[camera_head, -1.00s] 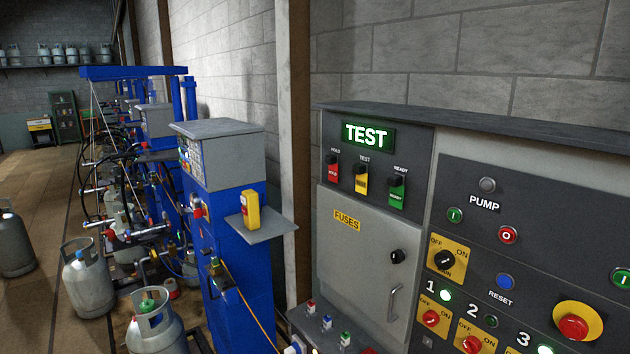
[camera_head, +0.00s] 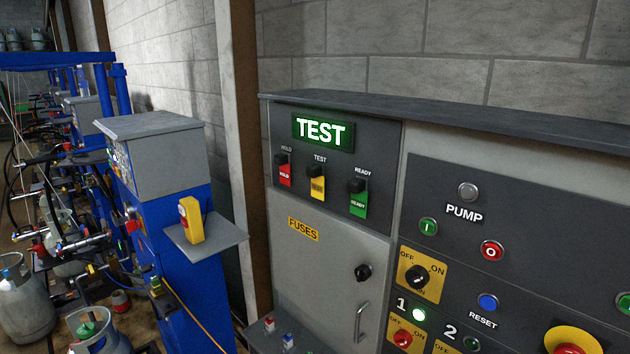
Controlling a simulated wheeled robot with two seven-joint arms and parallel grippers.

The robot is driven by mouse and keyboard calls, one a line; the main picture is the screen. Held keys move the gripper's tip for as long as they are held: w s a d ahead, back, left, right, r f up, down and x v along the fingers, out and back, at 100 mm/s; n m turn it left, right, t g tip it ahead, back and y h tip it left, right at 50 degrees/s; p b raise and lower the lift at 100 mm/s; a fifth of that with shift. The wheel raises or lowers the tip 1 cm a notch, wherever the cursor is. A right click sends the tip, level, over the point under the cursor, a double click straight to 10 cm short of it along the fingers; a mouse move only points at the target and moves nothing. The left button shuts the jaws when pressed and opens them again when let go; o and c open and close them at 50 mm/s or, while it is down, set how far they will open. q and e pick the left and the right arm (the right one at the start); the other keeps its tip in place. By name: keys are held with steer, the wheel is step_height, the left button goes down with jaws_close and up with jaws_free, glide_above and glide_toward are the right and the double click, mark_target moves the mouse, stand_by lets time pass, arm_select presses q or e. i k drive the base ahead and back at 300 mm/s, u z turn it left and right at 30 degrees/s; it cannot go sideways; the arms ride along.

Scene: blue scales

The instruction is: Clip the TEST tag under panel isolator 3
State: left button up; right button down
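The yellow TEST tag (camera_head: 317,187) hangs from a black clip on the grey panel, between the red HOLD tag (camera_head: 285,174) and the green READY tag (camera_head: 358,203). A lit green sign above them reads TEST (camera_head: 321,131). Isolator 3 is not in view. Isolator 1 (camera_head: 403,339) shows a red knob on a yellow plate with a lit green lamp above it. Isolator 2 is cut off by the bottom edge, its lamp (camera_head: 471,343) dark. Neither of my grippers is in view.
The fuse door (camera_head: 325,270) with its handle (camera_head: 361,322) is shut. A blue scale (camera_head: 170,220) with a small shelf holding a yellow device (camera_head: 191,220) stands left of the panel. Gas cylinders (camera_head: 25,300) stand on the floor at the left.

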mark_target(314, 171)
steer(key=k, duration=1.3)
steer(key=u, duration=0.8)
steer(key=i, duration=2.35)
steer(key=z, duration=0.65)
